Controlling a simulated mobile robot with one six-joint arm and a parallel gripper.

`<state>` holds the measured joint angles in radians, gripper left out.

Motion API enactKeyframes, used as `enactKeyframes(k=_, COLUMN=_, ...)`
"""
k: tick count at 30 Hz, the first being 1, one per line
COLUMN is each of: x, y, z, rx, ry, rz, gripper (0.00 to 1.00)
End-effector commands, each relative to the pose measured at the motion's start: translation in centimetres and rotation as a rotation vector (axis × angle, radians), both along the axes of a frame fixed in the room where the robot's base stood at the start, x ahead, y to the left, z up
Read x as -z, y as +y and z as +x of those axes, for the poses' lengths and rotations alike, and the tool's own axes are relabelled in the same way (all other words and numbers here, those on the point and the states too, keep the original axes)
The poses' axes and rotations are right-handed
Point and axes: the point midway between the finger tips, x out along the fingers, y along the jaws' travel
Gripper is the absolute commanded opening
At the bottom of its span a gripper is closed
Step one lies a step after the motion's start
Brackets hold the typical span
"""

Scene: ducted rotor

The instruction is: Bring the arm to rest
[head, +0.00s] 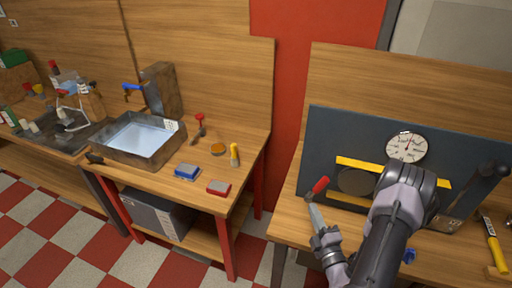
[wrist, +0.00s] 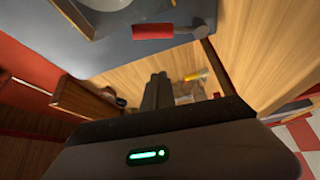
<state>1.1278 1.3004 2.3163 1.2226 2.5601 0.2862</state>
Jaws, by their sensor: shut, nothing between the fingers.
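My gripper (wrist: 158,82) shows in the wrist view as two dark fingers shut together, with nothing between them. In the head view my grey arm reaches up from the bottom edge and bends in front of a dark panel (head: 322,135) on the right bench. A lever with a red handle (head: 320,186) stands at the panel's left. In the wrist view a red handle (wrist: 167,31) lies above the fingers, apart from them in the picture.
The panel carries a white dial (head: 406,147) and yellow strips. A yellow-handled tool (head: 493,243) lies at the bench's right. A gap separates the benches.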

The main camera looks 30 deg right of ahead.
Motion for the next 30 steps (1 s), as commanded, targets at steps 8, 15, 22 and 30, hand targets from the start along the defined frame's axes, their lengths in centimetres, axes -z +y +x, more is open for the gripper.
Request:
enactKeyframes(k=8, x=-11.9, y=13.7, z=6.9, rx=-0.6, ry=-0.143, rz=-0.477, gripper=0.0)
enactKeyframes(k=15, x=-17.9, y=35.5, z=-2.5, rx=-1.467, ry=-0.496, rz=-1.502, gripper=0.0)
enactKeyframes(k=22, x=-15.1, y=35.3, z=-11.5, rx=1.329, ry=0.776, rz=2.245, gripper=0.0)
enactKeyframes(k=30, x=-19.1, y=32.3, z=-10.2, rx=0.629, ry=0.593, rz=1.888, gripper=0.0)
